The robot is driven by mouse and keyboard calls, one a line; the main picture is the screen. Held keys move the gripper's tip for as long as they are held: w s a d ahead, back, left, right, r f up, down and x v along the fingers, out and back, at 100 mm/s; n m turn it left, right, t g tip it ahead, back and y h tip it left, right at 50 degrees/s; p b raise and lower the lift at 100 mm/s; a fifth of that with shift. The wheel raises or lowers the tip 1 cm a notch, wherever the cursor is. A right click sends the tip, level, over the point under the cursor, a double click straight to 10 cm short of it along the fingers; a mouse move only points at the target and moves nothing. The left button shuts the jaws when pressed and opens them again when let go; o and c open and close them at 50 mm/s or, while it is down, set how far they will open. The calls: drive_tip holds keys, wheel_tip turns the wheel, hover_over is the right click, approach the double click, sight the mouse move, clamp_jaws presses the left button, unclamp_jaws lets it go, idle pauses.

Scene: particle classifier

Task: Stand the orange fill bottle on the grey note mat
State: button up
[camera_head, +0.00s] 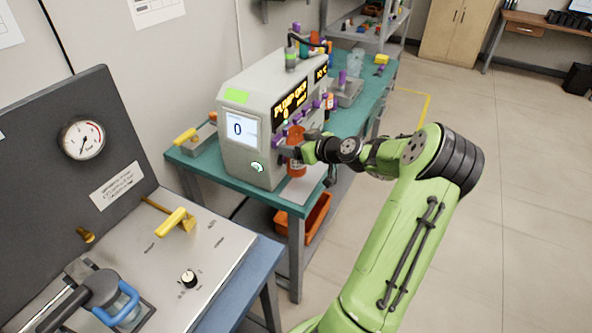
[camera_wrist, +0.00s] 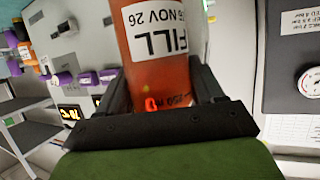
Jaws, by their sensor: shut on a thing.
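The orange fill bottle (camera_head: 297,168) is upright at the front edge of the teal bench, just right of the grey machine. My gripper (camera_head: 292,151) is shut around its body from the right. In the wrist view the bottle (camera_wrist: 158,82) sits between the two dark fingers of my gripper (camera_wrist: 165,90), with its white FILL label showing upside down. A pale grey patch (camera_head: 293,194), which looks like the note mat, shows below the bottle on the bench corner. I cannot tell whether the bottle's base touches it.
The grey pump machine (camera_head: 250,150) with a display stands close on the left. Purple-capped items (camera_head: 308,116) are beside it. An orange bin (camera_head: 316,220) is below the bench. A steel panel with a yellow handle (camera_head: 177,221) is at the front left. Open floor lies right.

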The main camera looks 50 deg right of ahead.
sight(296, 167)
wheel_tip(296, 167, down, 8)
drive_tip(key=shift+f+b, duration=0.1)
drive_tip(key=shift+b, duration=0.65)
drive_tip(key=shift+f, duration=0.2)
drive_tip(key=o, duration=1.2)
drive_tip(key=shift+o, duration=0.2)
drive_tip(key=shift+r, duration=0.1)
